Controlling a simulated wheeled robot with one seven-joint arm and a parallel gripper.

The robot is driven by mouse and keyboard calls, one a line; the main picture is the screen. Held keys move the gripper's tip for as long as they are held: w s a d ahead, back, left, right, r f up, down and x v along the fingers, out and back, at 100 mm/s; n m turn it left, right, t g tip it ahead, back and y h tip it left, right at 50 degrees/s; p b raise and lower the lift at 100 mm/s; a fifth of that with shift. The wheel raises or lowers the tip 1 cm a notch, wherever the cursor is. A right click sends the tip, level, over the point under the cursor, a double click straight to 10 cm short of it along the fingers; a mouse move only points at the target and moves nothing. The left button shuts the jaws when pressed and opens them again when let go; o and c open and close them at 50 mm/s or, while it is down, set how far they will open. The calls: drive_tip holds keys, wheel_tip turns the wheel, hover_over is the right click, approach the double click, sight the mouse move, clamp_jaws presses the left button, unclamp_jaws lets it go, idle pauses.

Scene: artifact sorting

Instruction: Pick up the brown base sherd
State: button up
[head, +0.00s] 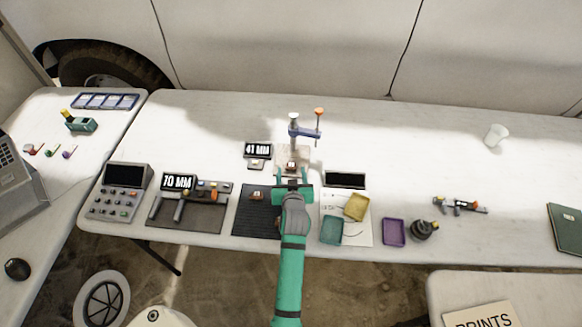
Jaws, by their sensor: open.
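A small brown piece (291,166) sits on the pale base of the stand with the blue arm and orange knob, at the middle of the table. Another small reddish-brown piece (257,195) lies on the dark ribbed mat to the left of my arm. Both are too small to tell which is the base sherd. My gripper (292,173) is open, its green fingers spread to either side just in front of the piece on the stand. I see no contact. The gripper body and my green arm cover part of the mat.
The stand (304,130) rises just beyond my gripper. A "41 MM" display (258,150) is left of it. Yellow (356,207), teal (331,230) and purple (394,232) trays lie right of my arm. A "70 MM" caliper device (178,182) stands left.

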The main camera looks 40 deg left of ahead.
drive_tip(key=shift+x, duration=0.85)
drive_tip(key=c, duration=1.2)
drive_tip(key=shift+r, duration=0.5)
wheel_tip(320, 180, up, 3)
drive_tip(key=shift+f, duration=0.25)
drive_tip(key=s+d+r, duration=0.3)
drive_tip(key=s+r, duration=0.6)
drive_tip(key=s, duration=0.4)
drive_tip(key=shift+s+d+r, duration=0.2)
drive_tip(key=shift+d+r, duration=0.05)
drive_tip(key=shift+d, duration=0.15)
